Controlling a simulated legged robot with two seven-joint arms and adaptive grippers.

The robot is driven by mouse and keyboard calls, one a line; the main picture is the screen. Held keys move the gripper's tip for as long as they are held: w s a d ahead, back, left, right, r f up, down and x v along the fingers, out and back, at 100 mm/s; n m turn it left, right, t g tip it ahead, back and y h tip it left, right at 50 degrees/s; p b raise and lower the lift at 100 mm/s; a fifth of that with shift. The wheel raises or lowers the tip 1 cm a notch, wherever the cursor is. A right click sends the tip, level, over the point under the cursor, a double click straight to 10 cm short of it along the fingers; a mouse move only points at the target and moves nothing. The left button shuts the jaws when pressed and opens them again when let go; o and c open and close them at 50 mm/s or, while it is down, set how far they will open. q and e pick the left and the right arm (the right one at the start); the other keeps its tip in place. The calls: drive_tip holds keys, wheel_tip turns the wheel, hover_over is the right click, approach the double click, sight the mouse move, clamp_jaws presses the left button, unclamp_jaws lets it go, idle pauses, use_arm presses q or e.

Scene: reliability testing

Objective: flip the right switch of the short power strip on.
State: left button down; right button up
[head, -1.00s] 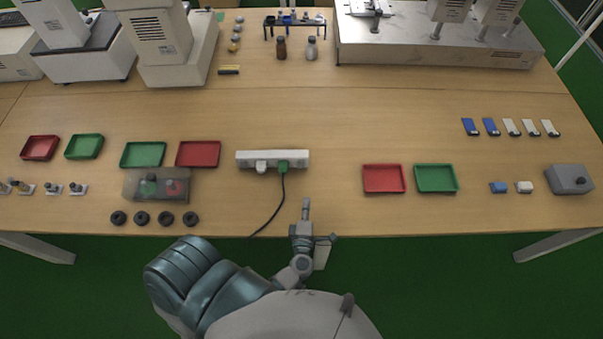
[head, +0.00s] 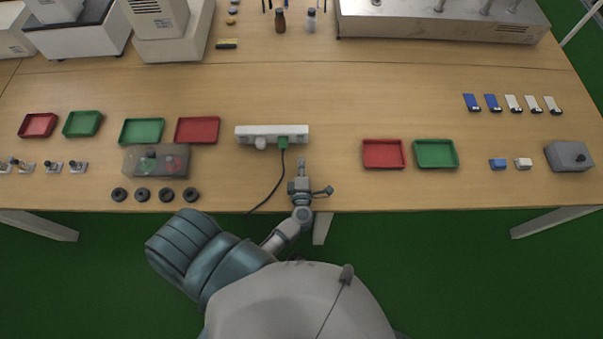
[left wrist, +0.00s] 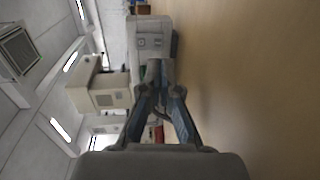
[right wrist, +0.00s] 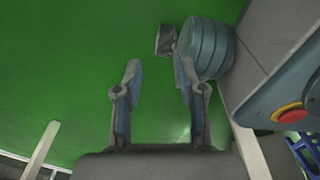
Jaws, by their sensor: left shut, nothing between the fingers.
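The short power strip (head: 272,130) is white and lies across the middle of the table. A white plug (head: 261,143) and a green plug (head: 283,142) with a black cord sit on its near side. My left gripper (head: 301,163) is shut and empty, just in front of the strip's right end, with a gap between. In the left wrist view the closed fingertips (left wrist: 160,68) point at the strip's end (left wrist: 150,38), where socket marks show. The switch positions are too small to tell. My right gripper (right wrist: 160,75) is open and empty over the green floor, away from the table.
Red trays (head: 197,130) (head: 383,155) and green trays (head: 142,131) (head: 436,154) lie on both sides of the strip. A clear box (head: 156,160) and several black rings (head: 143,194) are at the left. The black cord (head: 272,190) runs to the table's front edge beside my left gripper.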

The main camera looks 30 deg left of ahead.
sight(301, 154)
use_arm(q)
drive_tip(key=x, duration=0.5)
drive_tip(key=shift+w+a+f, duration=0.1)
drive_tip(key=shift+w+a, duration=0.1)
drive_tip(key=shift+w, duration=0.15)
drive_tip(key=shift+w+a, duration=0.2)
drive_tip(key=shift+w, duration=0.1)
drive_tip(key=shift+w+a, duration=0.1)
drive_tip(key=shift+w, duration=0.1)
drive_tip(key=shift+f, duration=0.1)
drive_tip(key=shift+s, duration=0.25)
drive_tip(key=v, duration=1.1)
drive_tip(key=shift+s+d, duration=0.2)
drive_tip(key=shift+d, duration=0.1)
use_arm(e)
drive_tip(key=shift+w, duration=0.1)
